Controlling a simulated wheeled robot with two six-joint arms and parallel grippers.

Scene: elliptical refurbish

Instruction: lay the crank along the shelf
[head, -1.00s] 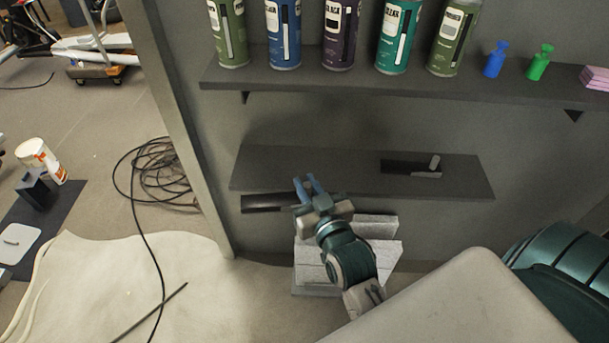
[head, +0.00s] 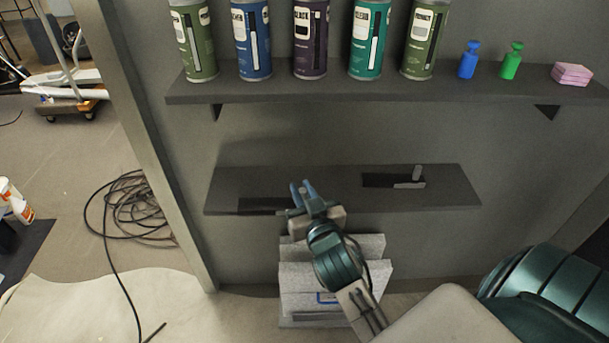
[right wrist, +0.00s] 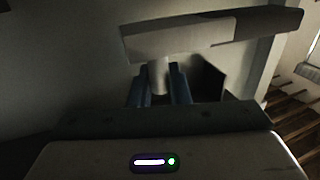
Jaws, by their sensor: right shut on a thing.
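The lower grey shelf (head: 335,199) runs across the wall panel. One crank (head: 380,181), a dark flat bar with a grey end and an upright peg, lies along its right part. My right gripper (head: 303,188) is at the shelf's front left, shut on the peg of a second crank (head: 262,205). In the head view this crank's dark bar extends left from the gripper, over the shelf's front left part; I cannot tell whether it touches. In the right wrist view, the blue fingers (right wrist: 160,88) pinch the peg below the crank's bar (right wrist: 205,35). My left gripper is not in view.
The upper shelf (head: 345,91) holds several spray cans (head: 308,42), a blue bottle (head: 468,60), a green bottle (head: 511,60) and pink blocks (head: 572,73). Light grey boxes (head: 300,275) stand below the lower shelf. A cable coil (head: 135,205) lies on the floor at left.

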